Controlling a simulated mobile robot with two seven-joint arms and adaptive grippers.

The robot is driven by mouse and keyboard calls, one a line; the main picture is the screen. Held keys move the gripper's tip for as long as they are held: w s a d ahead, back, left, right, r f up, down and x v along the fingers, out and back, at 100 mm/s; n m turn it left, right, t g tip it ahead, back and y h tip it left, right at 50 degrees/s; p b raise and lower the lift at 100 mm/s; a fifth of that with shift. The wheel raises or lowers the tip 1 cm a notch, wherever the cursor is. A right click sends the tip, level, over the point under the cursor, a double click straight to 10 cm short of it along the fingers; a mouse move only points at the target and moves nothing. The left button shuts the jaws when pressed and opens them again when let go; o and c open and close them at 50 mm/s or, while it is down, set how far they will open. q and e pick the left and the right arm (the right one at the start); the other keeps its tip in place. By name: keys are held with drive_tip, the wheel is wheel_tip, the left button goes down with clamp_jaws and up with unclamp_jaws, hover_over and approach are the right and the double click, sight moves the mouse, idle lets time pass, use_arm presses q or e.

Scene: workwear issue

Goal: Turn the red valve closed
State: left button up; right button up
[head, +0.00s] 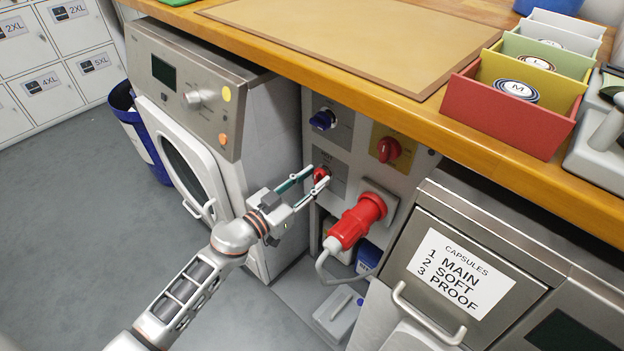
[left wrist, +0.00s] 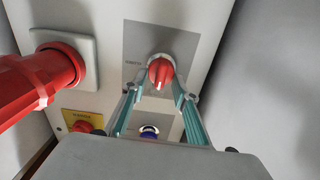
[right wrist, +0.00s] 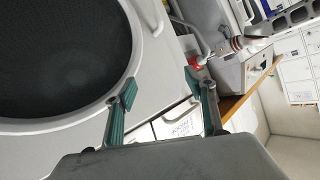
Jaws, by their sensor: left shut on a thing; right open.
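The red valve is a small round red knob (head: 321,173) on a grey plate of the service panel, low and left. In the left wrist view the same knob (left wrist: 160,72) shows a white mark on its face. My left gripper (head: 319,177) is shut on it, a teal-lined finger on either side, as the left wrist view (left wrist: 160,90) also shows. The fingers partly hide the knob in the head view. My right gripper (right wrist: 161,88) is open and empty; it is out of the head view, near a machine's round dark door (right wrist: 60,50).
Above the valve is a blue knob (head: 323,119); a red rotary switch (head: 388,149) sits on a yellow plate. A large red plug (head: 357,221) with a grey cable juts out close right of my left gripper. The wooden counter (head: 420,107) overhangs the panel. A washer (head: 205,110) stands left.

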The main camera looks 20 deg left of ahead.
use_arm(q)
drive_tip(key=m, duration=0.2)
drive_tip(key=shift+r+m+p, duration=0.15)
drive_tip(key=shift+m+p, duration=0.15)
drive_tip(key=shift+p, duration=0.05)
drive_tip(key=m, duration=0.2)
drive_tip(key=shift+d+m, duration=0.15)
drive_tip(key=shift+m, duration=0.15)
drive_tip(key=m, duration=0.2)
drive_tip(key=shift+s+d+f+m, duration=0.1)
drive_tip(key=shift+f+m, duration=0.2)
drive_tip(key=shift+m, duration=0.1)
drive_tip(key=m, duration=0.4)
drive_tip(key=shift+d+f+m, duration=0.1)
drive_tip(key=shift+f+m, duration=0.1)
drive_tip(key=shift+m, duration=0.1)
drive_tip(key=shift+f+m+b, duration=0.15)
drive_tip(key=shift+m+b, duration=0.25)
drive_tip(key=shift+m, duration=2)
use_arm(e)
drive_tip(key=shift+d, duration=0.15)
drive_tip(key=shift+f, duration=0.1)
use_arm(q)
drive_tip(key=o, duration=1.1)
